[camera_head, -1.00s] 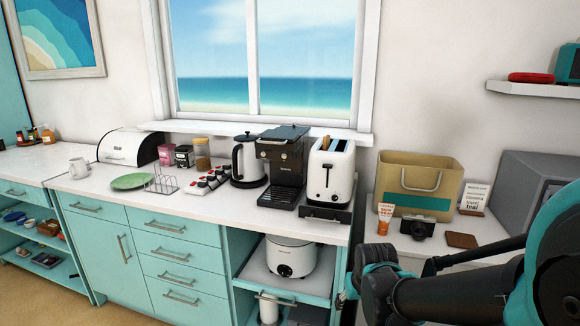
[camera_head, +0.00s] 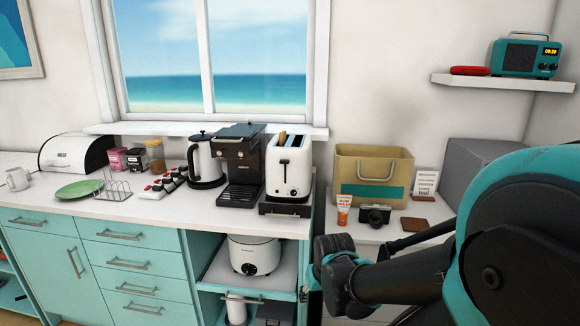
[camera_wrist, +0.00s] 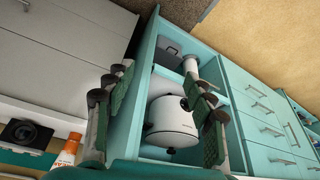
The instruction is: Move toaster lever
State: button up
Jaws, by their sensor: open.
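The white toaster (camera_head: 289,166) stands on a dark base at the right end of the counter. Its lever (camera_head: 286,166) is a small dark piece on the front face, and brown bread shows in the slot. My gripper (camera_wrist: 155,118) is open and empty in the wrist view, its fingers apart in front of the open cabinet. In the head view my dark arm fills the lower right, and the fingertips cannot be made out there. The toaster does not show in the wrist view.
A black coffee machine (camera_head: 240,165) stands just left of the toaster. A tan bag (camera_head: 372,165), orange tube (camera_head: 343,209) and camera (camera_head: 375,215) sit on the lower surface at right. A white cooker (camera_head: 254,252) is on the shelf below.

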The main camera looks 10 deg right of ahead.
jog(key=shift+c, duration=0.2)
jog(key=shift+c, duration=1.2)
jog(key=shift+m, duration=0.3)
jog(key=w+r, duration=0.4)
jog(key=w, duration=0.1)
jog(key=w+r, duration=0.2)
jog(key=shift+w+a+r, duration=0.1)
jog(key=shift+w+a, duration=0.1)
jog(key=shift+w, duration=0.05)
jog(key=c, duration=1)
jog(key=shift+m+g, duration=0.5)
jog(key=shift+g, duration=0.2)
jog(key=w+r, duration=0.6)
jog(key=r, duration=0.1)
jog(key=w+a+r, duration=0.1)
jog(key=w+r, duration=0.2)
jog(key=w, duration=0.1)
jog(key=shift+r, duration=0.4)
grip_shut()
jog(key=m+g, duration=0.2)
send_near(284, 161)
jog(key=shift+s+a+r, duration=0.1)
jog(key=shift+r, duration=0.2)
jog(key=shift+w+f, duration=0.15)
jog(key=shift+f, duration=1.6)
jog(key=shift+w+f, duration=0.15)
jog(key=shift+f, duration=1.65)
